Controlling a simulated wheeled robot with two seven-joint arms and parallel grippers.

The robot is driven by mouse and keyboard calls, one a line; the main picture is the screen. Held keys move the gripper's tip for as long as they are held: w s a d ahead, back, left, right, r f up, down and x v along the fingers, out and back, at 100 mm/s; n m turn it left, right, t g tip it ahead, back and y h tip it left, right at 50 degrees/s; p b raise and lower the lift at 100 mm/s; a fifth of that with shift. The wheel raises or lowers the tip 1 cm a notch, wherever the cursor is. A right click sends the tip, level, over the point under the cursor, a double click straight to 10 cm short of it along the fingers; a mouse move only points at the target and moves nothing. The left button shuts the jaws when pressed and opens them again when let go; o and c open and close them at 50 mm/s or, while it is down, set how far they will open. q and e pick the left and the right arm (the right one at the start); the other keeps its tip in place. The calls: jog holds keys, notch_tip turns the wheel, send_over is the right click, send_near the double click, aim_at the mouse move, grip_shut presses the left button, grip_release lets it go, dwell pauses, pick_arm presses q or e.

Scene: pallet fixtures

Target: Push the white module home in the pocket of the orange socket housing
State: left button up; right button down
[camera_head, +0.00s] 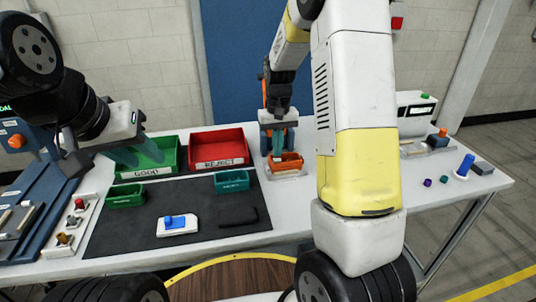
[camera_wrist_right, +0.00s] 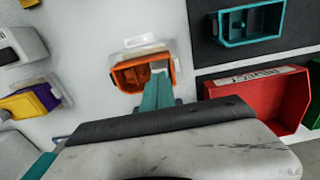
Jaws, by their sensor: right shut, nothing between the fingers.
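The orange socket housing (camera_head: 291,167) sits on a pale base plate on the table, beside the red bin. My right gripper (camera_head: 279,152) points down at it and is shut and empty. In the right wrist view its teal fingertips (camera_wrist_right: 158,80) reach into the right part of the housing (camera_wrist_right: 128,78). A small white piece, seemingly the white module (camera_wrist_right: 158,67), shows in the pocket at the fingertips. The fingers partly hide it, so its depth and contact cannot be told. My left gripper (camera_head: 136,153) is open and empty, above the green bin.
A green GOOD bin (camera_head: 128,171) and red REJECT bin (camera_head: 243,147) stand left of the housing. The dark mat (camera_head: 120,232) holds a green tray (camera_head: 126,196), a teal tray (camera_head: 232,181) and a white-and-blue part (camera_head: 176,225). Small parts (camera_head: 427,183) lie at the right.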

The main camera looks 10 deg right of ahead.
aim_at(277, 159)
jog(key=shift+f, duration=0.15)
dwell(0.5)
jog(key=shift+f, duration=0.65)
jog(key=shift+r, duration=3.5)
jog(key=shift+r, duration=0.1)
jog(key=s+a+r+t+y, duration=0.1)
jog(key=s+r+t, duration=0.2)
jog(key=s, duration=0.9)
jog(key=s+a+r+t+y, duration=0.1)
jog(key=s+r+t, duration=0.2)
jog(key=s+r, duration=0.6)
jog(key=shift+s, duration=1.6)
